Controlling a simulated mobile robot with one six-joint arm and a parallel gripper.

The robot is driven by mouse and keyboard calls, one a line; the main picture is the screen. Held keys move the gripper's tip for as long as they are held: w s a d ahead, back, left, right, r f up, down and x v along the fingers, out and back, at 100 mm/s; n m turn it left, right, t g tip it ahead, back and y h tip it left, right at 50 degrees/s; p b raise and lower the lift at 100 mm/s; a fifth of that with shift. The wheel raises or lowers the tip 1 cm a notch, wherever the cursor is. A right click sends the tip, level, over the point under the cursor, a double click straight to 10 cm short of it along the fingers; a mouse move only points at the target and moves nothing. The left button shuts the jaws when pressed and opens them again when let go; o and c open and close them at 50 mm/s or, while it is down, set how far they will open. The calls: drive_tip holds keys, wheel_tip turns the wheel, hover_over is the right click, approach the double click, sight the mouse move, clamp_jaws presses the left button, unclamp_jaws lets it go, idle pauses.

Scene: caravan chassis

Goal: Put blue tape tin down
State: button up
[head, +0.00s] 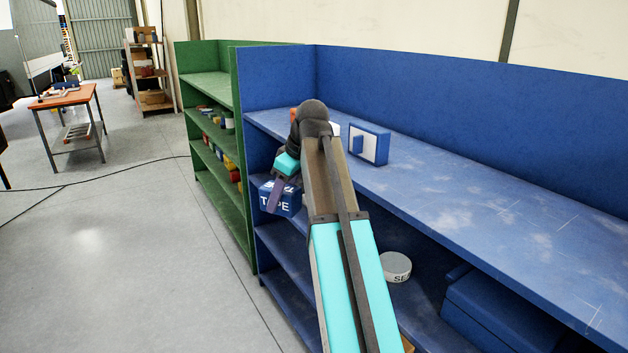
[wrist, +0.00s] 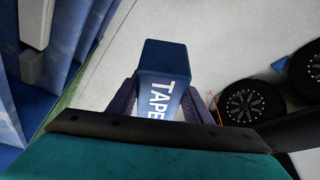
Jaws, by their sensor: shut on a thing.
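The blue tape tin (head: 281,199), a boxy blue tin with white "TAPE" lettering, is held in front of the blue shelf unit's left end. In the wrist view the tin (wrist: 166,82) sits between the two dark fingers, its lettering facing the camera. My gripper (head: 284,190) is shut on the tin, with the floor visible far below it in the wrist view. The gripper (wrist: 160,100) hides parts of the tin's sides. My arm hides part of the blue shelf unit (head: 440,171) behind it.
A blue and white box (head: 368,143) stands on the blue unit's top shelf, which is otherwise largely clear. A round grey tin (head: 396,267) and a blue case (head: 500,315) are on a lower shelf. A green shelf unit (head: 205,88) adjoins at left. Black wheels (wrist: 252,102) show in the wrist view.

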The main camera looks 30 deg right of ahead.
drive_tip(key=s+a+f+m+h, duration=0.1)
drive_tip(key=a+f+m, duration=0.2)
drive_tip(key=a+f, duration=0.3)
drive_tip(key=a+f+m+h, duration=0.1)
drive_tip(key=a+f+m, duration=0.2)
drive_tip(key=a, duration=0.9)
wheel_tip(320, 180, down, 3)
drive_tip(key=shift+s+a+f+t+b, duration=0.1)
drive_tip(key=shift+s+a+t+b, duration=0.2)
drive_tip(key=shift+s, duration=0.05)
